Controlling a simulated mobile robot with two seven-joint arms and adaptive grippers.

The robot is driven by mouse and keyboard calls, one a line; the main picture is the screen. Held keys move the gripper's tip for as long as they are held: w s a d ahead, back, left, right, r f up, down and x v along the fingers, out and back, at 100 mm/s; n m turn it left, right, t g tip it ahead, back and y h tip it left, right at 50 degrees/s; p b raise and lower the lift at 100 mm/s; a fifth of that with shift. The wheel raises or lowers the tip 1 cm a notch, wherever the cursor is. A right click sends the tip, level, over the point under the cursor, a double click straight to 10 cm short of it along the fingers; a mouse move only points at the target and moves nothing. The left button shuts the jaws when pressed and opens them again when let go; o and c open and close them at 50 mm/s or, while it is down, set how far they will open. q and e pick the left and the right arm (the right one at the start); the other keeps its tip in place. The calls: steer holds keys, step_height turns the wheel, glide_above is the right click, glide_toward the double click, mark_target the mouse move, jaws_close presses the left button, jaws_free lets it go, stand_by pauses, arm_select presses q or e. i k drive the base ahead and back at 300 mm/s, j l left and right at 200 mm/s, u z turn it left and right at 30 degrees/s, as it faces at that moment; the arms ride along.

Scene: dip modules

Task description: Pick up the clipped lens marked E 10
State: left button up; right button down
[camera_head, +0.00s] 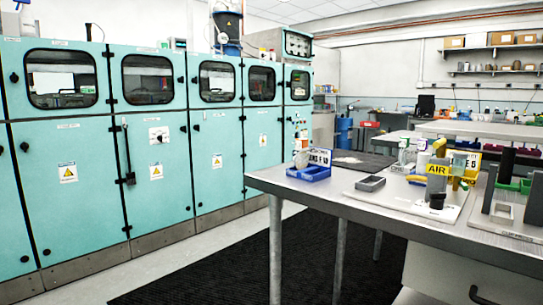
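A small blue tray (308,173) stands near the left end of the grey work table (300,194). A white card (320,157) with blurred dark lettering stands at it; the marking may end in 10, but it is too small to read surely. A small pale round piece (301,159) shows at the card's left; I cannot tell whether it is the clipped lens. A second, yellow-edged card (467,163) stands farther right, its lettering also unclear. Neither of my grippers is in view.
A yellow AIR-labelled fixture (437,169) stands on a light plate, with a grey open tray (370,183) to its left. A dark mat (362,161) lies behind. Teal cabinets (80,190) line the left; a black floor mat (240,265) lies before them.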

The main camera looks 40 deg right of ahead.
mark_target(301, 161)
steer(key=i, duration=1.75)
steer(key=i+z, duration=0.25)
steer(key=i, duration=0.15)
steer(key=i+j+z, duration=0.25)
steer(key=i, duration=0.15)
steer(key=i+j+z, duration=0.25)
steer(key=i+l+z, duration=0.1)
steer(key=z, duration=1.8)
